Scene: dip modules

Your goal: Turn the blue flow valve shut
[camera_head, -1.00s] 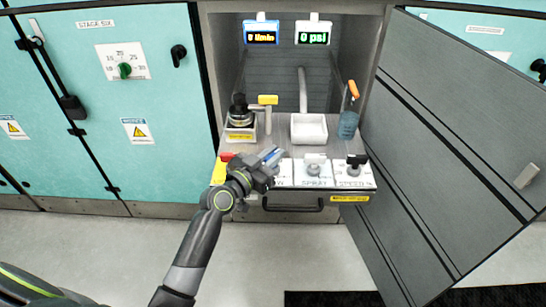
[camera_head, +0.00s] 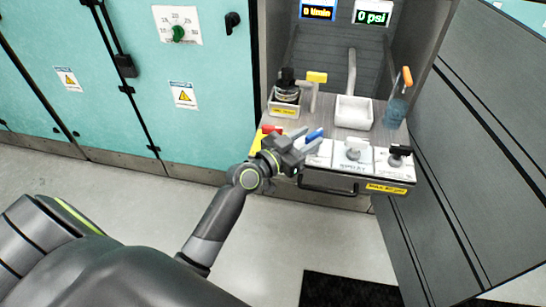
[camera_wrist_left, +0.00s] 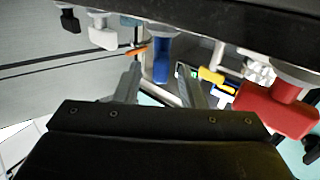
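The blue flow valve (camera_head: 315,134) is on the white-labelled front panel, left of a white valve; its handle is partly hidden by my gripper in the head view. In the left wrist view the blue handle (camera_wrist_left: 161,62) hangs from the panel edge, which is at the picture's top. My left gripper (camera_head: 306,142) is at the blue valve. In the left wrist view its two fingers (camera_wrist_left: 159,80) are apart, with the blue handle showing between their tips and gaps on both sides. No contact is visible. My right gripper is not in view.
A red valve (camera_wrist_left: 275,108) is close to one side of the fingers. A white valve (camera_head: 353,151) and a black valve (camera_head: 397,155) are to the right. A drawer handle (camera_head: 328,190) is below. An open grey door (camera_head: 470,150) bounds the right side.

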